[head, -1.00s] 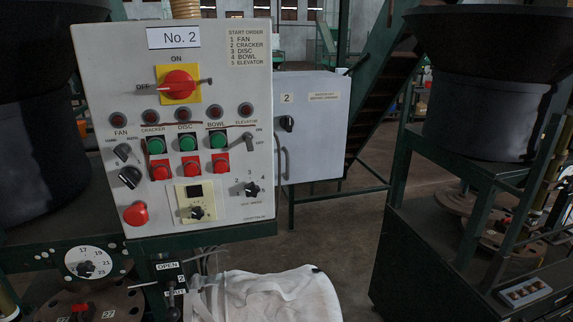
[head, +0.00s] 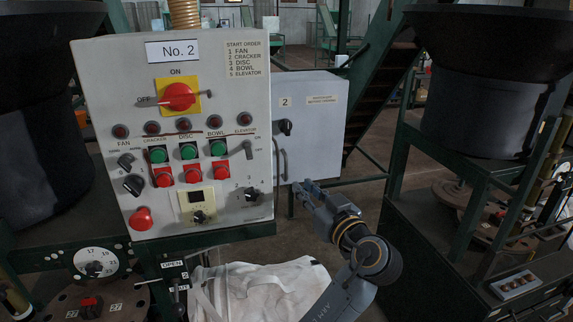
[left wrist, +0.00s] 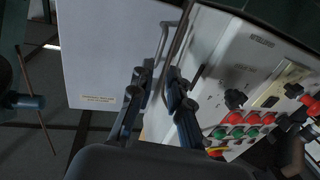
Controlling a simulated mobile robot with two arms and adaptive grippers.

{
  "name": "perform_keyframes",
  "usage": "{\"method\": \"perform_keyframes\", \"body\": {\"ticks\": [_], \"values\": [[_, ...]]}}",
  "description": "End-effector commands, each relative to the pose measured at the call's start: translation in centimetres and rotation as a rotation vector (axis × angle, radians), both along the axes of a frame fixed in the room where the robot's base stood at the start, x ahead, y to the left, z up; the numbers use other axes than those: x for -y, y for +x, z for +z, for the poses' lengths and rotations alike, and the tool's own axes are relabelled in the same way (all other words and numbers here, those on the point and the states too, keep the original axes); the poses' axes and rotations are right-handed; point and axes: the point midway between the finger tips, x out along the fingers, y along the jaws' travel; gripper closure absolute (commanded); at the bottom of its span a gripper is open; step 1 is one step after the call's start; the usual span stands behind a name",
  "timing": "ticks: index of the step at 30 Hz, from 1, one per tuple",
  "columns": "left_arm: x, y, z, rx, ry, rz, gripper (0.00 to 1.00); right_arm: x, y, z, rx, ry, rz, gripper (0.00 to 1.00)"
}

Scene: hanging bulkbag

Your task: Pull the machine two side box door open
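The machine two side box (head: 325,115) is a grey-white cabinet with a "2" label, right of the No. 2 control panel (head: 222,90). Its door looks shut. A thin vertical bar handle (head: 285,165) is at the door's lower left, below a black knob (head: 285,128). My left gripper (head: 299,187) is just below and right of the handle. In the left wrist view its two fingers (left wrist: 159,78) are apart, with the door's pale face (left wrist: 110,50) and the bar handle (left wrist: 162,42) ahead of them. I cannot tell whether they touch the handle. My right gripper is not in view.
A white bulk bag (head: 260,290) lies below the panel. Green stairs (head: 385,95) rise behind the box. A dark machine (head: 480,110) stands at the right. Floor shows between it and the box.

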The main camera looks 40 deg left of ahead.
Motion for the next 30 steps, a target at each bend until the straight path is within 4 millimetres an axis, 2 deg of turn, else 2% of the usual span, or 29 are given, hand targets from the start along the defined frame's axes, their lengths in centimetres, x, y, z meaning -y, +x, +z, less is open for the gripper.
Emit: {"method": "perform_keyframes", "body": {"ticks": [1,3,9,13,18,27,30], "values": [[-1.2,0.5,0.7,-0.002,0.005,0.004,0.83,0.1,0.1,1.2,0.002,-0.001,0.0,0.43],[-2.5,1.3,0.7,-0.004,0.006,0.003,0.83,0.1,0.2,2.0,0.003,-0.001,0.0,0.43],[-6.0,3.3,0.5,-0.005,0.003,0.002,0.83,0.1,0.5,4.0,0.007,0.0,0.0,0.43],[-7.5,4.2,0.3,-0.004,0.002,0.0,0.83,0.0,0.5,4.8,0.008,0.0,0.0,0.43],[-8.5,4.8,0.1,-0.004,0.0,-0.001,0.83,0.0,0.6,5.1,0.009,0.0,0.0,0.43],[-8.7,4.8,-0.1,-0.003,-0.001,-0.002,0.83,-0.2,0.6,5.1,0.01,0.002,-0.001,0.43],[-8.6,4.8,-0.1,-0.003,-0.001,-0.002,1.0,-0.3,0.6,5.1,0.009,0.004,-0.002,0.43]]}}
